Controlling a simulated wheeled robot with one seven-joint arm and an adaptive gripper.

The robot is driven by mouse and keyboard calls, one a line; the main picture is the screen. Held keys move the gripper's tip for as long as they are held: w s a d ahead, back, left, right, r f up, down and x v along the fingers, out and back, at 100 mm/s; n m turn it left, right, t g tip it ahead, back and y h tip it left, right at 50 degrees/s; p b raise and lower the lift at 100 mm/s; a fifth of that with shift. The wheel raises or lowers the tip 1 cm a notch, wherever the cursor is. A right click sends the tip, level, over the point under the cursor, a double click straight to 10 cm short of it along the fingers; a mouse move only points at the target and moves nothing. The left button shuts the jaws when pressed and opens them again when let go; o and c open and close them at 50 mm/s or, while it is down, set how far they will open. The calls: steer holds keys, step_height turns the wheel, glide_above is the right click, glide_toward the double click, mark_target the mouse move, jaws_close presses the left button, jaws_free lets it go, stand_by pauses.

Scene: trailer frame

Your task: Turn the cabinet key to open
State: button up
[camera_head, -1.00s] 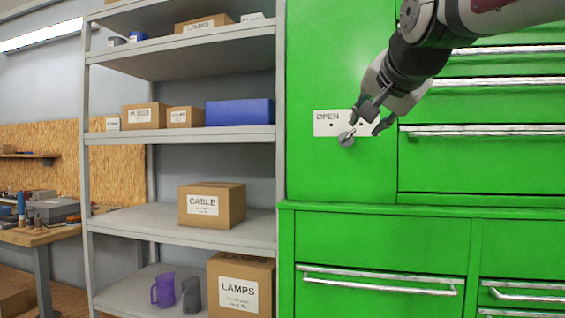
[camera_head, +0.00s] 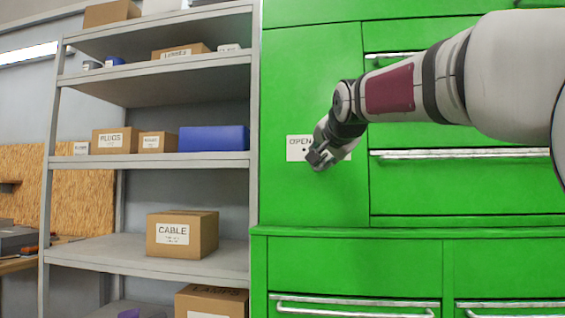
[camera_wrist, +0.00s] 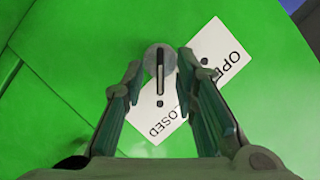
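The green cabinet (camera_head: 310,205) fills the right of the head view. A white label (camera_head: 298,143) on its upper door reads OPEN. In the wrist view the label (camera_wrist: 222,52) lies slanted, with OPEN at upper right and CLOSED at lower left. The key (camera_wrist: 160,58), a round grey piece with a narrow upright bar, sits over the label's upper-left edge. The bar's lower end points toward a dot near CLOSED. My gripper (camera_wrist: 160,70) is open, one finger on each side of the key, with gaps showing. In the head view my gripper (camera_head: 318,160) hides the key.
Drawers with long metal handles (camera_head: 460,153) lie right of and below the door. A grey shelf unit (camera_head: 100,160) with a CABLE box (camera_head: 182,235) and a blue box (camera_head: 214,138) stands at the left. My arm crosses from the right.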

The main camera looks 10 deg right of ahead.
steer(key=shift+x, duration=0.95)
jaws_close()
